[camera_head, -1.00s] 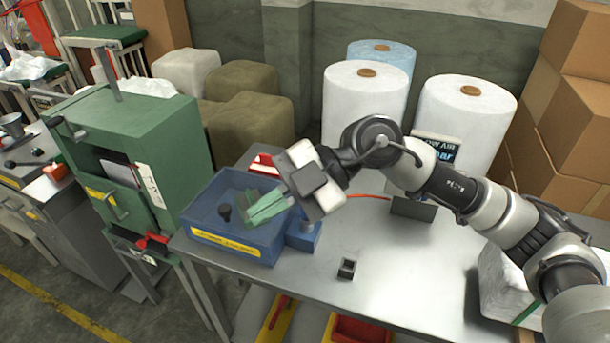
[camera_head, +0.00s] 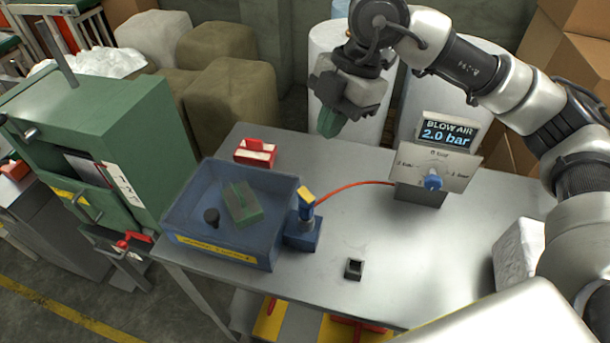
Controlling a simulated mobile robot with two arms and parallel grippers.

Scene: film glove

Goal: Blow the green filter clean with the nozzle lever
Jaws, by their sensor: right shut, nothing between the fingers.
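The green filter (camera_head: 243,205) lies in the blue bin (camera_head: 222,250), right of a small black knob-like piece (camera_head: 211,217). The nozzle (camera_head: 302,234) is a blue block at the bin's right side, with a yellow-tipped lever (camera_head: 306,196) on top. A red hose (camera_head: 350,190) runs from it to the control panel (camera_head: 437,168). My right gripper (camera_head: 329,126) has green fingers, shut and empty. It hangs above the back of the table, up and right of the bin, apart from filter and lever. My left gripper is not in view.
The panel's display (camera_head: 446,131) reads "BLOW AIR 2.0 bar", with a blue knob (camera_head: 432,182) below. A red-and-white holder (camera_head: 255,152) stands behind the bin. A small black square socket (camera_head: 354,268) sits at the front. The green cabinet (camera_head: 90,140) stands left. The table's middle is clear.

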